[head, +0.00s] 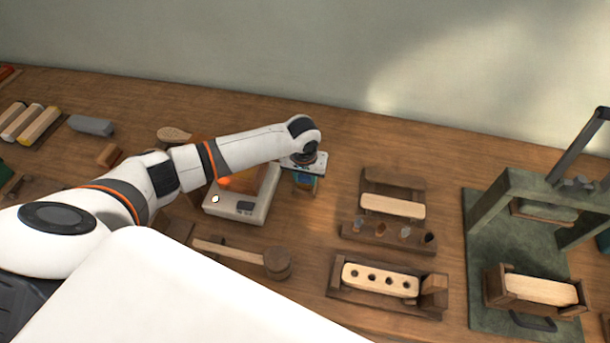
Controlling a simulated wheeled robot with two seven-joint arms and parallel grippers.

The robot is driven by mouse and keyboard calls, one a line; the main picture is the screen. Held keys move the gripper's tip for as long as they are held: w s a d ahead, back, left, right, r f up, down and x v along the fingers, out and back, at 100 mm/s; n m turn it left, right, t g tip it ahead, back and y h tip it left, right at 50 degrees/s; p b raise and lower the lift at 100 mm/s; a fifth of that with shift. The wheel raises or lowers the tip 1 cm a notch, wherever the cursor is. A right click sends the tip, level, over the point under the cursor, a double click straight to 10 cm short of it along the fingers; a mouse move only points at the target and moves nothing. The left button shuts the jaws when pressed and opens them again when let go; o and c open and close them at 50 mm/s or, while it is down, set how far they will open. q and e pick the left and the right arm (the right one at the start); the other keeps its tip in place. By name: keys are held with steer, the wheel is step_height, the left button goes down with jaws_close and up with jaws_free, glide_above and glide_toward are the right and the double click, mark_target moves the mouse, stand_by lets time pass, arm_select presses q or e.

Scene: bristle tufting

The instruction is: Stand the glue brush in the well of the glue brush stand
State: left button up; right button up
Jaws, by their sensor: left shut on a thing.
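My left gripper (304,180) points down over the bench just right of the scale. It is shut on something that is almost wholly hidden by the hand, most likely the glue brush. A small teal and brown patch (306,183) shows below the hand; I cannot tell whether it is the glue brush stand or part of the fingers. I cannot make out the well, or whether the held thing touches anything. My right gripper is not in view.
A white scale (233,211) stands left of the hand, with a mallet (277,262) below it. To the right are a dark rack (372,237) with several tufts, a drilled block (378,278) in a wooden holder, and a green press (478,209). Bare bench lies between mallet and rack.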

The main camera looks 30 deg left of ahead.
arm_select(q)
steer(key=shift+f, duration=0.35)
steer(key=o, duration=1.3)
steer(key=shift+o, duration=0.2)
steer(key=shift+r, duration=0.15)
steer(key=shift+r+p, duration=3.45)
steer(key=shift+p, duration=0.8)
steer(key=shift+f, duration=0.1)
